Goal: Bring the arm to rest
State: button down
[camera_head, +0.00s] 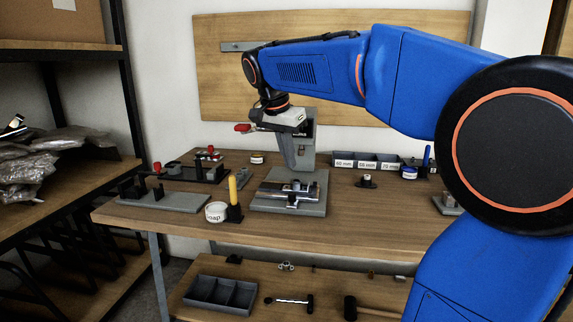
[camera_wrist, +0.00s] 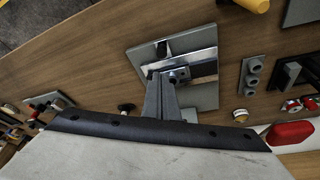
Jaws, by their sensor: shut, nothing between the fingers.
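My blue arm comes in from the right of the head view and bends down over the workbench (camera_head: 345,205). My gripper (camera_head: 299,169) points down above a grey base plate (camera_head: 260,206) that carries a silver metal part (camera_head: 280,190). In the wrist view my gripper (camera_wrist: 164,76) shows as grey fingers shut together and empty. Their tips overlap the bracket and silver bar (camera_wrist: 190,63) on the plate (camera_wrist: 142,54). I cannot tell how much gap lies between tips and fixture.
A yellow-handled tool (camera_head: 233,190) and white tape roll (camera_head: 216,212) stand left of the plate. Labelled bins (camera_head: 368,162) are at the back right. Clamps (camera_head: 195,170) are at the left. A wooden board (camera_head: 222,85) is behind, shelving (camera_head: 125,90) left.

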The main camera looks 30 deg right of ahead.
dwell(0.4)
jog(key=s+a+f+n+t+y, duration=0.1)
jog(key=s+a+f+n, duration=0.1)
jog(key=s+f+n, duration=0.4)
jog(key=s+a+f+n+t+y, duration=0.2)
jog(key=s+f+n, duration=0.4)
jog(key=s+f, duration=1)
jog(key=s+a, duration=0.1)
jog(key=s, duration=0.4)
jog(key=shift+n, duration=0.3)
jog(key=shift+f, duration=0.1)
